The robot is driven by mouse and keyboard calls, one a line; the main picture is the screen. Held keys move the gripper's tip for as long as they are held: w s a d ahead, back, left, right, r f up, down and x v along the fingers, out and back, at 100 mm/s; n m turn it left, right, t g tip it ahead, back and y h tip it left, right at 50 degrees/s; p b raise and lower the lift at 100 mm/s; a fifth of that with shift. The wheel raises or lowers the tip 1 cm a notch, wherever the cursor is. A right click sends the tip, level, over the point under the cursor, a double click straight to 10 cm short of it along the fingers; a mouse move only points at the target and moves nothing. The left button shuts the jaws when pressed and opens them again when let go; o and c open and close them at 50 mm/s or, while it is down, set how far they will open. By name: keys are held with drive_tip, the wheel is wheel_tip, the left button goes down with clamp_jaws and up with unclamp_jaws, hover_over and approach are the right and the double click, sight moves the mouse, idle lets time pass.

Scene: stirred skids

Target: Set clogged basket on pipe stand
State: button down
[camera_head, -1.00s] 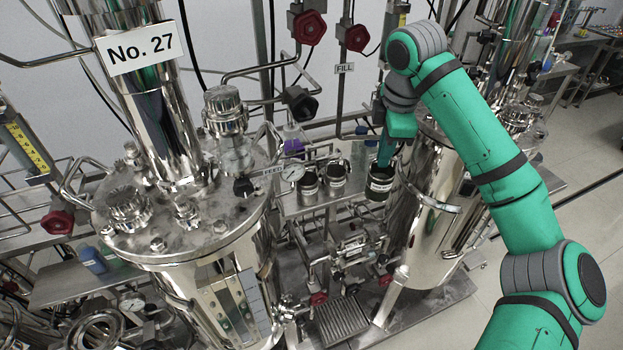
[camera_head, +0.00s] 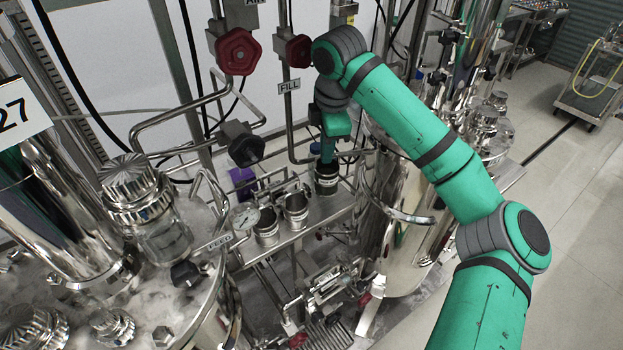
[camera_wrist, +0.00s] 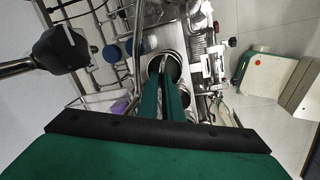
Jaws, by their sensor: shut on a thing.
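My gripper (camera_head: 329,157) reaches down from my green arm and is shut on a small metal basket (camera_head: 327,180) with a dark band or label. The basket hangs roughly upright at the right end of a row with two similar metal cups, (camera_head: 266,228) and (camera_head: 295,210). In the wrist view my fingers (camera_wrist: 166,88) close at the rim or handle of the round basket (camera_wrist: 172,66), whose inside looks dark. I cannot tell whether its base touches the metal shelf (camera_head: 325,215). I cannot make out which fitting is the pipe stand, or any clog.
A large steel vessel (camera_head: 395,235) stands right of the basket. Red valve knobs (camera_head: 238,51) and a black knob (camera_head: 243,146) stick out from the pipes. Open floor lies far right.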

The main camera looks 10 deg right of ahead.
sight(325, 170)
drive_tip(key=f, duration=0.2)
drive_tip(key=shift+s+a+f, duration=0.3)
drive_tip(key=shift+s+f, duration=0.1)
drive_tip(key=shift+d+f, duration=0.1)
drive_tip(key=shift+f, duration=1.85)
drive_tip(key=c, duration=1.9)
unclamp_jaws()
drive_tip(key=shift+w+f, duration=0.1)
drive_tip(key=shift+c, duration=0.2)
drive_tip(key=shift+w, duration=0.1)
